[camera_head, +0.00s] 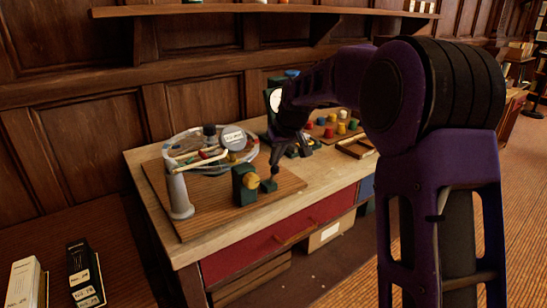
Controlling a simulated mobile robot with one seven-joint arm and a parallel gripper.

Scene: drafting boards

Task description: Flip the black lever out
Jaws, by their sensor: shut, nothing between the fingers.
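A wooden board (210,208) lies on the table's near left part. On it stands a dark green block (240,190) with a yellow round part (250,181) on its right side. A small dark piece (268,186) sits just right of the block; I cannot tell whether it is the black lever. My gripper (274,173) points down from above, shut and empty, with its tips at or very near this dark piece. Whether they touch is too small to tell. My purple arm comes in from the right and hides part of the table behind.
A grey cone-like post (179,196) stands at the board's left, with a pale bar reaching from its top. A clear round ring (171,149) with jars is behind. Several coloured pots (341,128) and a wooden tray (355,148) are farther right. A shelf (230,10) runs above.

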